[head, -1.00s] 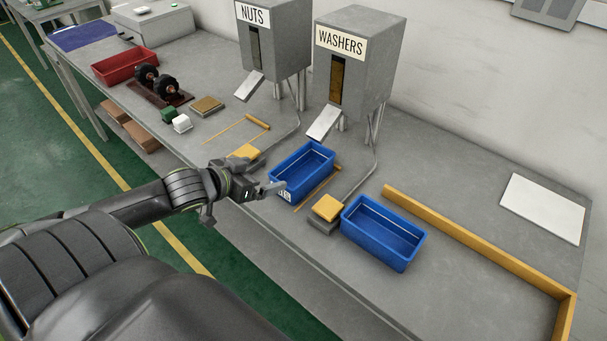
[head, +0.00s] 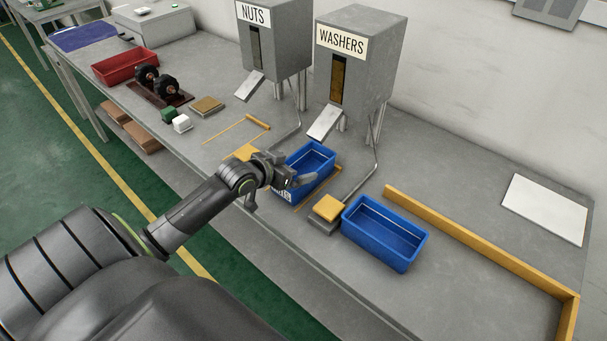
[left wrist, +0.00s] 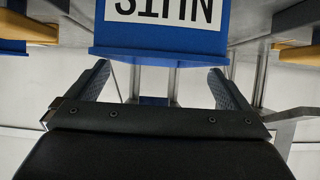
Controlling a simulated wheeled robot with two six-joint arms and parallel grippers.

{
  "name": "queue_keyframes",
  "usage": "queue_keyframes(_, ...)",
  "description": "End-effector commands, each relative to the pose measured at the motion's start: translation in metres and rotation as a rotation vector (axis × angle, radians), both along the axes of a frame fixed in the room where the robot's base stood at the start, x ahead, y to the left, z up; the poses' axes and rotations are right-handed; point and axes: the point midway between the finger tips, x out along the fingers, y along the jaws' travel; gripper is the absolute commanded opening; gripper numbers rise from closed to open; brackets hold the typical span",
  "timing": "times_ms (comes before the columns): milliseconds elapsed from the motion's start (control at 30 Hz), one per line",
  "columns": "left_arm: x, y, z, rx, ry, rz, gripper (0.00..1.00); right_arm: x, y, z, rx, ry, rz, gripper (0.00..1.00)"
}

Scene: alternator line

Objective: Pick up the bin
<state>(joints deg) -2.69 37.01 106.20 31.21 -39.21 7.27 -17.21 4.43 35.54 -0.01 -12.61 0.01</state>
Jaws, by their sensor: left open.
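A blue bin with a NUTS label (head: 318,158) stands on the table in front of the washers dispenser. Its label also shows, upside down, at the top of the left wrist view (left wrist: 165,10). My left gripper (head: 297,182) is at the bin's near end, partly hiding its front wall and label. In the left wrist view, its two fingers are spread wide (left wrist: 160,72), with the bin's labelled end wall ahead, between and beyond them. The jaws are open and hold nothing. I cannot tell whether they touch the bin. My right gripper is not in view.
A second, empty blue bin (head: 384,235) stands to the right, beside a yellow-topped pad (head: 327,207). The nuts dispenser (head: 270,45) and washers dispenser (head: 358,65) stand behind. A yellow rail (head: 470,240) bounds the right side. A red bin (head: 124,67) sits far left.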

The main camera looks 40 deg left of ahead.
Motion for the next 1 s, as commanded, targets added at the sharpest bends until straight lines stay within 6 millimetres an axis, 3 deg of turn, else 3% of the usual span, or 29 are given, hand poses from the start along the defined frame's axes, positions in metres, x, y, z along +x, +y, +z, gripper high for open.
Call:
queue_keyframes(400, 0.039, -0.006, -0.020, -0.001, 0.000, 0.002, 1.00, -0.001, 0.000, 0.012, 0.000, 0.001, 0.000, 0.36)
queue_keyframes(733, 0.044, -0.007, -0.024, 0.000, 0.000, 0.001, 1.00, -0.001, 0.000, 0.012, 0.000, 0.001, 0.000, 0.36)
queue_keyframes(1000, 0.043, -0.006, -0.024, 0.000, 0.000, 0.001, 0.67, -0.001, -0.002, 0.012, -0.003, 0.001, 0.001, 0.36)
